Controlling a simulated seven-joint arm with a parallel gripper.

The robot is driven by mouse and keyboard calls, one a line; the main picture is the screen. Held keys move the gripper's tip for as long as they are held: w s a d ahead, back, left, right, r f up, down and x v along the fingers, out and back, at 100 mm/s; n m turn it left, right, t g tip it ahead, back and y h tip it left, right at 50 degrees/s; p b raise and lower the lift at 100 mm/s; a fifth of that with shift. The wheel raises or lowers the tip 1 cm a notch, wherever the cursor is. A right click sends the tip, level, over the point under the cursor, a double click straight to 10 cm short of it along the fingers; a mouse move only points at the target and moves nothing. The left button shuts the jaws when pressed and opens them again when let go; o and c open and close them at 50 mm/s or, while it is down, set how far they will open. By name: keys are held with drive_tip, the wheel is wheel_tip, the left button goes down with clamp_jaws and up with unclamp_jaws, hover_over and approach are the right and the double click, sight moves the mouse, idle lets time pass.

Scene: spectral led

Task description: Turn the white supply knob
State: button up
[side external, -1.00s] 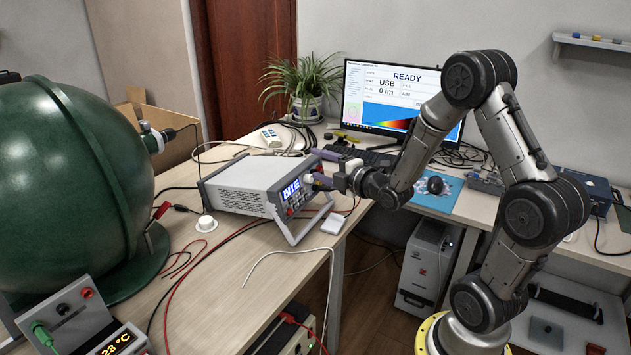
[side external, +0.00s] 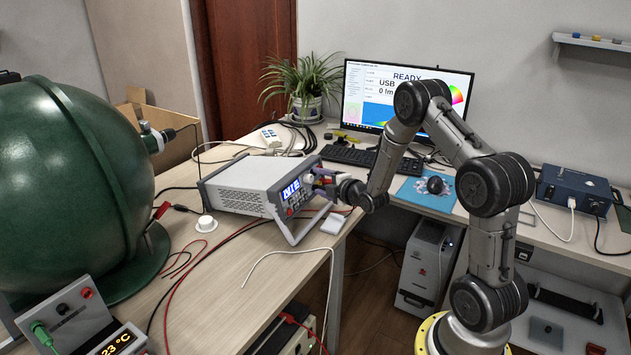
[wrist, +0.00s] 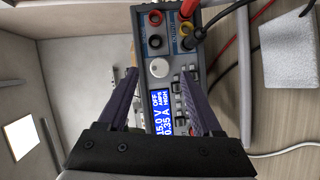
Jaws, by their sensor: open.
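The bench power supply (side external: 240,181) stands tilted up on the desk, its lit display facing right. In the wrist view its front panel (wrist: 160,45) carries a round white knob (wrist: 159,68), a blue display (wrist: 172,117) and banana sockets. My gripper (wrist: 160,74) is open at the panel, with one purple finger on each side of the white knob. Gaps show between the knob and both fingers. In the side external view my gripper (side external: 318,180) is at the supply's front, and the fingers and arm hide the knob there.
Red and black leads (wrist: 195,35) plug into the supply panel close to the fingers. A white block (side external: 333,223) lies by the desk edge. A small white round piece (side external: 206,223) and a large green sphere (side external: 70,190) are to the left. A monitor (side external: 400,95) stands behind.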

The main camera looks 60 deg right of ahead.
sight(309, 179)
drive_tip(key=shift+x, duration=1.5)
clamp_jaws()
